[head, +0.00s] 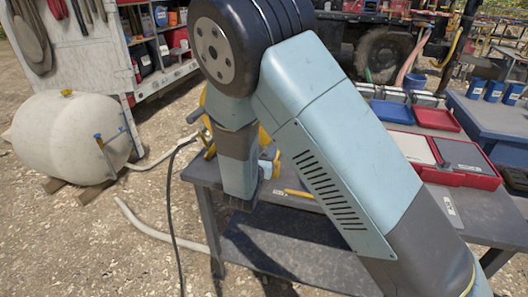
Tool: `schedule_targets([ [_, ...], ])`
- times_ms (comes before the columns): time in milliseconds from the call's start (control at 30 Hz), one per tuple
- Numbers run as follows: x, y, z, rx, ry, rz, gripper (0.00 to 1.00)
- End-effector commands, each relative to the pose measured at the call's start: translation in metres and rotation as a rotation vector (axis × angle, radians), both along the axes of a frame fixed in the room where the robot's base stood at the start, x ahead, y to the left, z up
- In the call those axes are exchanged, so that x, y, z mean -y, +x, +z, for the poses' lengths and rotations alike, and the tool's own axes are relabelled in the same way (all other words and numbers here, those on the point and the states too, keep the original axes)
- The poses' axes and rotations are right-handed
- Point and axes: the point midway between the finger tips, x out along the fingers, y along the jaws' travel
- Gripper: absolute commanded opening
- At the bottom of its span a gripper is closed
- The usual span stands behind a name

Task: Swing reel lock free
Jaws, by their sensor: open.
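A yellow reel (208,102) stands at the left end of the grey workbench, mostly hidden behind my arm. A black hose or cable runs from it down to the ground. A small light-blue part (266,168) shows just right of my forearm; I cannot tell whether it is the reel lock. My gripper (243,204) is at the low end of my forearm, in front of the bench's left part. It is small and dark here, open, with nothing seen in it. Whether it touches anything cannot be told.
The workbench (285,212) has a lower shelf. Red and blue trays (392,112) and a red case (462,162) lie on its right. Trucks and blue cups stand behind.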

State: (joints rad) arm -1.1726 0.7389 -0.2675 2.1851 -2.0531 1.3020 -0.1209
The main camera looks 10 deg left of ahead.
Motion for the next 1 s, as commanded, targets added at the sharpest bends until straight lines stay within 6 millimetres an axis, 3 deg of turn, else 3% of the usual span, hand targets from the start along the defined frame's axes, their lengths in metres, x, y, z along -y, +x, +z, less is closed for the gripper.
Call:
schedule_targets([
  [333, 0.0001, 0.0028, -0.0001, 0.0, 0.0, 0.0, 0.5],
  [833, -0.0002, 0.0024, -0.0001, 0.0, 0.0, 0.001, 0.02],
  [1000, -0.0003, 0.0024, -0.0002, 0.0, 0.0, 0.001, 0.0],
])
